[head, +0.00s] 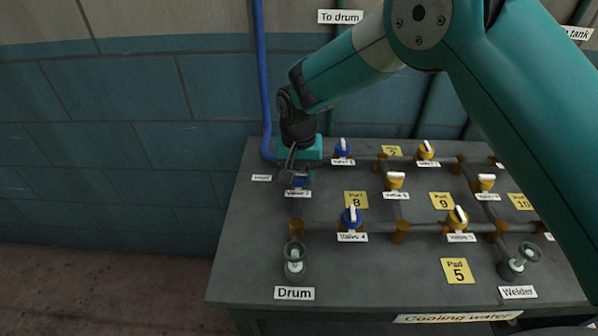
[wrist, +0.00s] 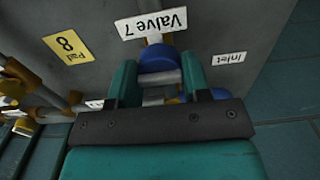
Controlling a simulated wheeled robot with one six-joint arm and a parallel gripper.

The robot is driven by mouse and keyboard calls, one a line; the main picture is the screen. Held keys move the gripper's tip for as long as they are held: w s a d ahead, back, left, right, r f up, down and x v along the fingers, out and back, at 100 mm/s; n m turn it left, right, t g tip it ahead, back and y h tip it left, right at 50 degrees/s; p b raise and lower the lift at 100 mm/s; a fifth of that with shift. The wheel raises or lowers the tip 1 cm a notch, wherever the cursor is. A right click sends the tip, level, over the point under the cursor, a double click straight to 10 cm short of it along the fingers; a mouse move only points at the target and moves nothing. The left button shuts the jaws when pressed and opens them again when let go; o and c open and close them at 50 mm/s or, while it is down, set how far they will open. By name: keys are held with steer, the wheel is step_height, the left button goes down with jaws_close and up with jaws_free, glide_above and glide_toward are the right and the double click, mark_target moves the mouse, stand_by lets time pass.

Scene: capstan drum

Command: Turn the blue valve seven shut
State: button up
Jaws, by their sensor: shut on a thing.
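The blue valve seven (wrist: 160,60) shows in the wrist view beside its "Valve 7" label (wrist: 150,24). In the head view, only a little of its blue body (head: 299,183) shows under my gripper. My gripper (wrist: 158,78) is around the valve, one teal finger on each side, and is shut on its handle. In the head view my gripper (head: 295,168) reaches down at the left end of the bench pipes.
Blue valves (head: 343,148) and (head: 351,217) sit close by, with several yellow valves (head: 395,182) to the right. A blue pipe (head: 263,85) rises behind my gripper. The bench's left top (head: 240,230) is clear; a drum fitting (head: 294,262) stands in front.

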mark_target(299, 172)
steer(key=o, duration=0.9)
step_height(299, 172, up, 18)
steer(key=shift+f+b, duration=0.25)
steer(key=shift+b, duration=0.8)
steer(key=s+d+r+n+y, duration=0.2)
steer(key=s+d+r+n, duration=0.2)
steer(key=s+d, duration=0.7)
steer(key=s+d+n, duration=0.1)
steer(key=s, duration=0.4)
steer(key=s+d+f+n+y, duration=0.1)
steer(key=s, duration=0.5)
steer(key=s+d+f+n+y, duration=0.1)
steer(key=s+d, duration=0.1)
steer(key=s, duration=0.4)
steer(key=shift+n, duration=0.3)
